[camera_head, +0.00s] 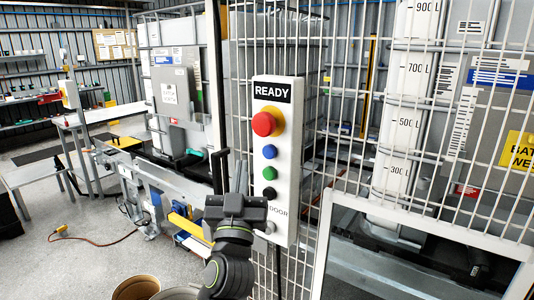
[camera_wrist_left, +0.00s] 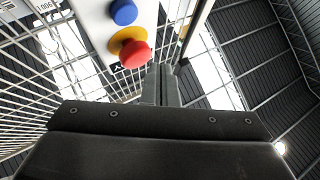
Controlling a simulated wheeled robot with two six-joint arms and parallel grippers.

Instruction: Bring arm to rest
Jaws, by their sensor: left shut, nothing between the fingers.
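My left gripper (camera_head: 240,174) points up just in front of the lower left edge of a white control panel (camera_head: 285,215). Its fingers are shut with nothing between them; they also show closed in the left wrist view (camera_wrist_left: 160,85). The panel reads READY and carries a red mushroom button (camera_head: 264,124) on a yellow collar, then blue, green and black buttons below. The gripper body hides the panel's bottom left part. In the left wrist view the red button (camera_wrist_left: 134,54) and the blue button (camera_wrist_left: 123,12) are left of the fingers. My right gripper is not seen.
A white wire mesh fence (camera_head: 340,110) stands behind and beside the panel, with graduated tanks (camera_head: 400,125) behind it. At left are a conveyor frame (camera_head: 150,190) and a table (camera_head: 95,118). Two round bins (camera_head: 136,287) stand at the bottom. Grey floor is open at lower left.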

